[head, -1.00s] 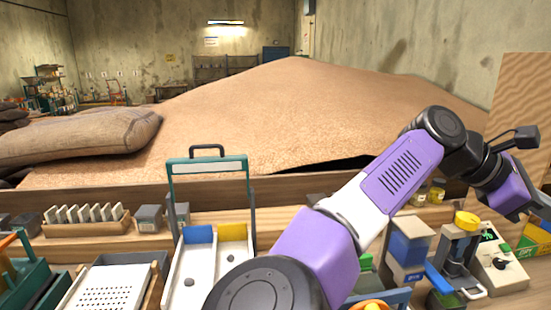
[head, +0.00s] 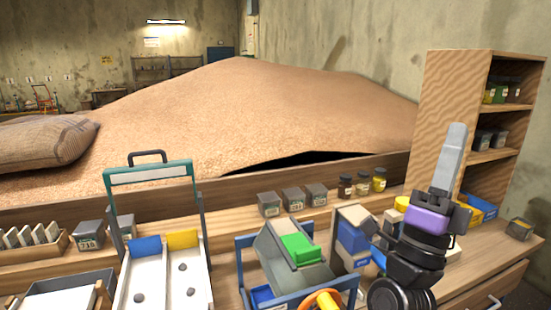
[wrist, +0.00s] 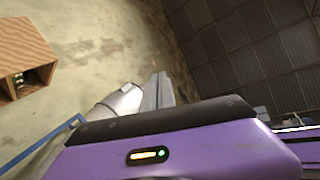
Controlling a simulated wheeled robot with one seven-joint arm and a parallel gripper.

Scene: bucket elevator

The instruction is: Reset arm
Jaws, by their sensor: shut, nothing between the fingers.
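My gripper (head: 455,135) points straight up at the right side of the head view, in front of the wooden shelf unit. Its grey fingers are together with nothing between them. My purple and black wrist is below it, over the right part of the bench. In the wrist view, the grey fingers (wrist: 158,92) show beyond the purple housing, against the wall.
A wooden shelf unit (head: 447,95) stands close behind my gripper. The bench holds a white two-lane tray (head: 165,285), a blue-framed device (head: 245,262), grey boxes (head: 293,199) and small jars (head: 362,184). A large grain heap (head: 240,115) lies behind.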

